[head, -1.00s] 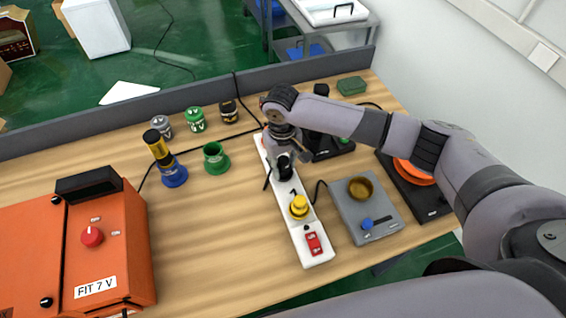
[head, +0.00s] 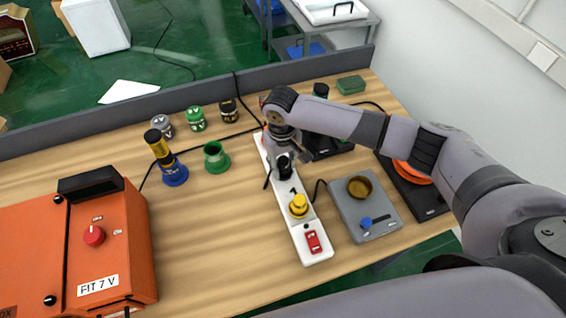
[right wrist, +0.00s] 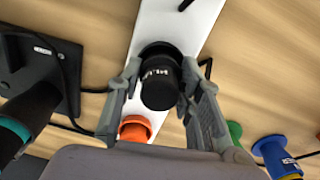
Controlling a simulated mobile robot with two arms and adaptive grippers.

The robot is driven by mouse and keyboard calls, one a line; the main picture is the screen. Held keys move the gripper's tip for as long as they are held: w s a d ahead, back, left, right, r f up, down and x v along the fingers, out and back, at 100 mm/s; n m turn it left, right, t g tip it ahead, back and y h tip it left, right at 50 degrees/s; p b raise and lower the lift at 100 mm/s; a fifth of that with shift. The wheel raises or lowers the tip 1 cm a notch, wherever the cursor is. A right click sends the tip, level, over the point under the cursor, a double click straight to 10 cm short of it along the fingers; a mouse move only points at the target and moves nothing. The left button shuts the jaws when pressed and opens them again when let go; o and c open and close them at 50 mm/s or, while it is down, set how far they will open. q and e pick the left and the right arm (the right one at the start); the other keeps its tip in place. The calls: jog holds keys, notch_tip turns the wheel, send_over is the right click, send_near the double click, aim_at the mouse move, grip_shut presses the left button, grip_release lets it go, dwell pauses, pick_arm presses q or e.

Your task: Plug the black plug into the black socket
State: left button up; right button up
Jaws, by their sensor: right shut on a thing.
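The white power strip (head: 311,243) lies on the table with a yellow plug (head: 299,206) near its front end. My right gripper (head: 284,157) points down over the strip's middle. In the right wrist view my right gripper (right wrist: 160,88) is shut on the black plug (right wrist: 161,86), with one finger on each side. The black plug (head: 285,168) sits at the black socket (right wrist: 160,50), whose dark rim shows just behind it. I cannot tell how deep the plug is in. An orange socket or plug (right wrist: 136,128) is beside it on the strip. My left gripper is not in view.
An orange box (head: 105,250) with a red knob stands at the left. A grey device (head: 365,225) with a brass cup is right of the strip. Green (head: 215,158) and blue (head: 174,176) holders stand left of it. The wood between the orange box and the strip is clear.

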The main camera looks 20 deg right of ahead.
jog(key=shift+p, duration=0.5)
dwell(0.4)
jog(key=o, duration=1.3)
jog(key=shift+o, duration=0.3)
jog(key=o, duration=0.4)
jog(key=shift+o, duration=0.2)
